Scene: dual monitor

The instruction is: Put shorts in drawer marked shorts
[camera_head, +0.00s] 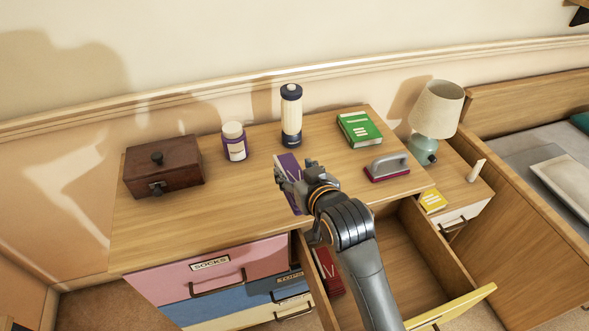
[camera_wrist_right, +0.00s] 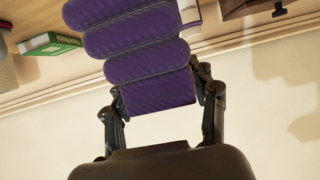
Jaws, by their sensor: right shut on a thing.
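My right gripper (camera_head: 287,172) is over the middle of the desk top, shut on a purple thing (camera_head: 288,162). In the right wrist view this purple thing (camera_wrist_right: 145,55) has several rounded, ribbed segments and sits between the finger linkages (camera_wrist_right: 162,105). I cannot tell whether it is the shorts, or whether it touches the desk. The pink drawer (camera_head: 215,272) reads SOCKS. A blue drawer (camera_head: 205,305) below carries a label (camera_head: 290,279) too small to read surely. I see no clear shorts label. My left gripper is not in view.
A yellow-fronted drawer (camera_head: 455,309) stands open at the right, with a red book (camera_head: 328,271) beside my arm. On the desk (camera_head: 180,228) are a brown box (camera_head: 165,167), a jar (camera_head: 234,142), a bottle (camera_head: 291,113), a green book (camera_head: 359,129) and an iron-like thing (camera_head: 387,168).

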